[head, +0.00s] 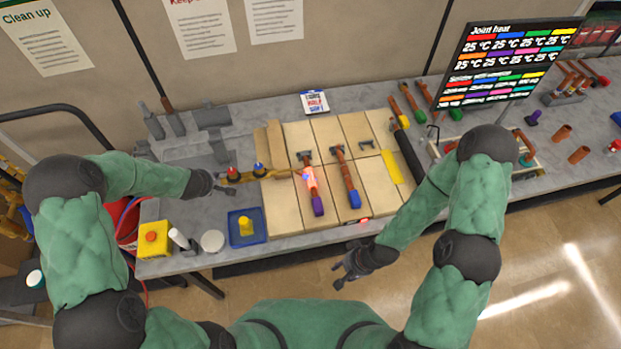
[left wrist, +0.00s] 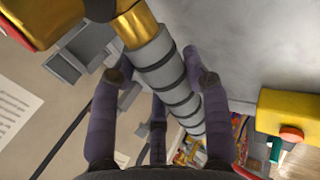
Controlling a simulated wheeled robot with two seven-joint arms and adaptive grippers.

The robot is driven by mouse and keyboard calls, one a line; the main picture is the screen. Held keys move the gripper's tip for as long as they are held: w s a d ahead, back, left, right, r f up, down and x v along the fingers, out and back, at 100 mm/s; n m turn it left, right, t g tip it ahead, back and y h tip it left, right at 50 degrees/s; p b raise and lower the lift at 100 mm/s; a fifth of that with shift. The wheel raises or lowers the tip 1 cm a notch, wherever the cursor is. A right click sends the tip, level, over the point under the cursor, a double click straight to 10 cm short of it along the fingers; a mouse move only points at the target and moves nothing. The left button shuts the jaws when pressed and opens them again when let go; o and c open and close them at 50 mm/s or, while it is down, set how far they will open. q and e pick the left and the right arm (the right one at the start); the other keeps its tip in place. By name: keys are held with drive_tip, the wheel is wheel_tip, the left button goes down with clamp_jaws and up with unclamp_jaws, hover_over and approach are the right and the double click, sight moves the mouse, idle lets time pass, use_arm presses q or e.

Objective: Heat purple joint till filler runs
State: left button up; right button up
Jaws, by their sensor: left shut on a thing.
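My left gripper (head: 208,185) is shut on the grey ribbed handle (left wrist: 170,75) of a brass torch (head: 266,173). The torch points right, with red and blue knobs on top. Its tip is at a copper pipe on the tan boards, where a bright orange-pink glow (head: 310,180) shows. The purple joint (head: 318,206) is at the near end of this pipe, just below the glow. The heat board (head: 505,60) seems to read 25 °C in every joint-heat field. My right gripper (head: 350,268) is open and empty, in front of the table edge.
A second copper pipe with a blue joint (head: 354,199) lies to the right. A blue tray (head: 236,233) with a yellow item, a white round tub (head: 212,241) and a yellow box (head: 153,239) stand at the near left. A black roll (head: 406,153) borders the boards.

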use_arm(q)
drive_tip(key=shift+w+r, duration=0.1)
drive_tip(key=shift+r, duration=0.05)
wheel_tip(320, 180, up, 11)
drive_tip(key=p, duration=1)
